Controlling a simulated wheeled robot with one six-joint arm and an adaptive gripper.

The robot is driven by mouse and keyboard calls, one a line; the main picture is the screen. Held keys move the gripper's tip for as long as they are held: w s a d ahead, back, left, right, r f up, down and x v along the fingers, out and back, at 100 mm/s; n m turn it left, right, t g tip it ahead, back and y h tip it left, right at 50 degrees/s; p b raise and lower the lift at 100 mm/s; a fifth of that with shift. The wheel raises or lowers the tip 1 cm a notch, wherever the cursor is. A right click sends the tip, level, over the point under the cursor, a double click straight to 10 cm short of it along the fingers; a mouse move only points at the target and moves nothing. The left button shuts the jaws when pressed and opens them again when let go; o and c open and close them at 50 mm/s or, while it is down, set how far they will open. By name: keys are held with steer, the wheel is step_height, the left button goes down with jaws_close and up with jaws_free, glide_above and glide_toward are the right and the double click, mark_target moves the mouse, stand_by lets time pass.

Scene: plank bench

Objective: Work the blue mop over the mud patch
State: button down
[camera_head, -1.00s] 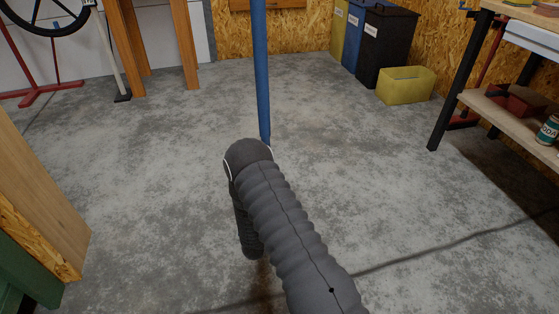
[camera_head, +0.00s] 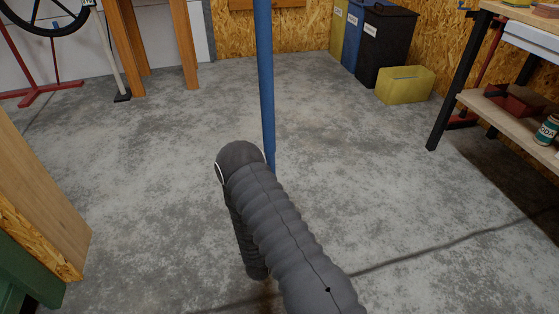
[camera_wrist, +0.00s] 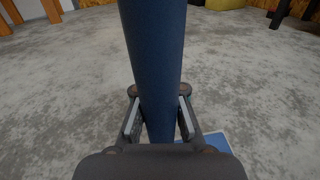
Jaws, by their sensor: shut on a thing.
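The blue mop's handle (camera_head: 265,80) stands nearly upright in the head view, its lower part hidden behind my arm. In the wrist view the handle (camera_wrist: 154,60) runs down between the two fingers of my gripper (camera_wrist: 158,115), which is shut on it. A light-blue flat piece (camera_wrist: 216,141), seemingly the mop head, shows on the floor below and to the right of the gripper. In the head view my gripper is hidden by my arm. A small brownish spot (camera_head: 268,287) shows beside my arm at the bottom; I cannot tell if it is the mud patch.
Concrete floor (camera_head: 380,190) is open around the mop. A wooden bench end (camera_head: 40,205) is at the left, a shelf unit (camera_head: 510,115) at the right. Bins (camera_head: 385,45) and a yellow box (camera_head: 405,85) stand at the back right. A wheel stand (camera_head: 50,90) is back left.

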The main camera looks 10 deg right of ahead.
steer(key=shift+r+p, duration=1.25)
steer(key=shift+r, duration=1.1)
